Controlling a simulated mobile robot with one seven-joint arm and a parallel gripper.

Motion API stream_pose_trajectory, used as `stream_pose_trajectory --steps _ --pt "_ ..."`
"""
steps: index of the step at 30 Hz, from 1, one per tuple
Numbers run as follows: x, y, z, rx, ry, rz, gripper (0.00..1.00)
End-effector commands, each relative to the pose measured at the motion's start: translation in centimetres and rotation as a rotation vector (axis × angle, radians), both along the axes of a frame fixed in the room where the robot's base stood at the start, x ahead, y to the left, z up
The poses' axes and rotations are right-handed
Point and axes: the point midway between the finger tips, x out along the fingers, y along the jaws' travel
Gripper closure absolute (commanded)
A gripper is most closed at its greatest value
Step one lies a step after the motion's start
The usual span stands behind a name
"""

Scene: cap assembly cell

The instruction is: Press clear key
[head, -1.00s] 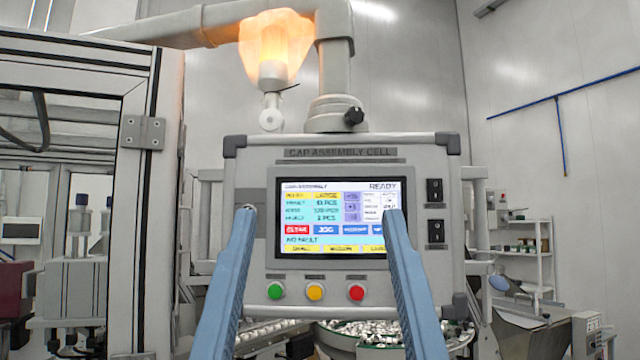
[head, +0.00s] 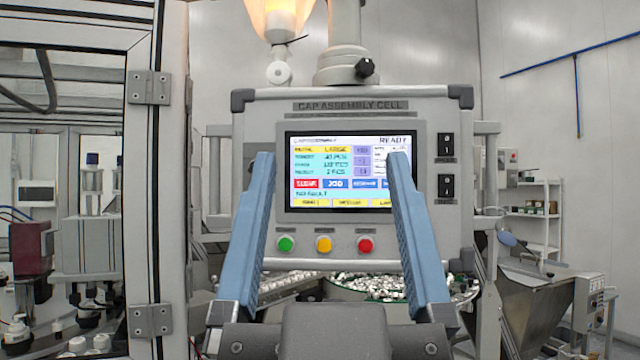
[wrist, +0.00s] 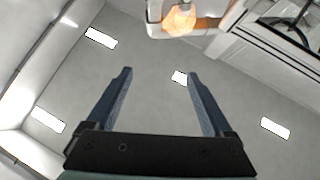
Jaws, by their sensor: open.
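The red clear key (head: 306,184) is on the lower left of the lit touchscreen (head: 350,172) in the head view, left of the blue JOG key (head: 335,184). The screen reads READY and sits in a grey panel marked CAP ASSEMBLY CELL. My gripper (head: 331,158) is open and empty, with its two blue fingers in front of the panel. The fingertips appear on either side of the screen, the left one a little left of the clear key. I cannot tell how far they are from the glass. In the wrist view my gripper (wrist: 160,72) is open against the ceiling.
Green (head: 286,244), yellow (head: 324,244) and red (head: 366,244) buttons sit below the screen. Two black switches (head: 446,165) are on the panel's right side. A framed machine enclosure (head: 150,200) stands close on the left. A bowl of caps (head: 385,286) lies behind and below.

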Motion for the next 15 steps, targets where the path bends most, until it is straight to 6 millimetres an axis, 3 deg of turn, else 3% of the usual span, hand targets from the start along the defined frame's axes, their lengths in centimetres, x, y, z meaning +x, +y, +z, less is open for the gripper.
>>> stream_pose_trajectory --steps 2,13,15 --pt "0.0 0.0 0.0 0.0 0.0 0.0 0.31" --pt "0.0 0.0 0.0 0.0 0.0 0.0 0.97" --pt "0.0 0.0 0.0 0.0 0.0 0.0 1.0"
